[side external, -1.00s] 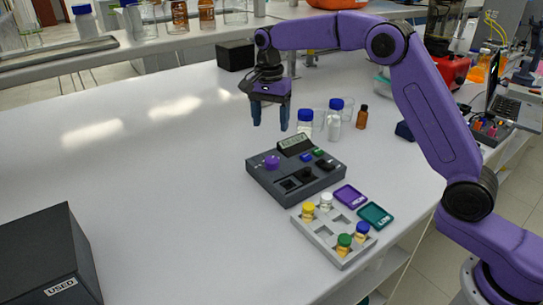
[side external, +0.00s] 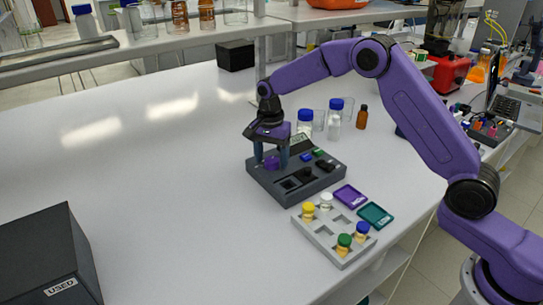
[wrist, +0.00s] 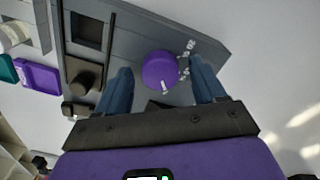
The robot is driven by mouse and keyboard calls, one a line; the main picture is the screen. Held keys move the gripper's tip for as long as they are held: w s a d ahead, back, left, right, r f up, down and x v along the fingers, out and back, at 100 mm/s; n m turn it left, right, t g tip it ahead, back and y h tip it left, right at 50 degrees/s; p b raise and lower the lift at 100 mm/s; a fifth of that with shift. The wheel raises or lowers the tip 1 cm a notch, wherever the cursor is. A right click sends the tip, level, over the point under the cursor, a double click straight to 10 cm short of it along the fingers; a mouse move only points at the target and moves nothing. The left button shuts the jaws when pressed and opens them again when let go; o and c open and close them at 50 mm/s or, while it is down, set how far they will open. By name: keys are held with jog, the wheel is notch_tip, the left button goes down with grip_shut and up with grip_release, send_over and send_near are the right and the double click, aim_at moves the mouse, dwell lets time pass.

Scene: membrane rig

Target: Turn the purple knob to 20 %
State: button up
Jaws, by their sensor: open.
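The purple knob (wrist: 160,70) sits on the top of the dark grey control box (side external: 300,192). In the wrist view it lies between and slightly ahead of my two blue fingertips, with a pale mark on its near edge and small white lettering beside it. My gripper (side external: 271,160) is open, pointing down over the knob's end of the box, with a finger on either side of the knob (side external: 271,162). I cannot tell whether the fingers touch it.
A grey rack (side external: 325,236) with capped vials stands in front, beside purple (side external: 350,196) and teal (side external: 376,215) trays. Bottles (side external: 334,122) stand behind.

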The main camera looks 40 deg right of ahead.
jog(key=c, duration=1.1)
jog(key=shift+o, duration=0.2)
jog(key=shift+n, duration=0.3)
jog(key=n, duration=0.4)
jog(key=shift+n, duration=0.3)
jog(key=n, duration=0.4)
jog(key=shift+n, duration=0.3)
jog(key=n, duration=0.5)
jog(key=shift+r, duration=0.1)
jog(key=shift+n, duration=2.5)
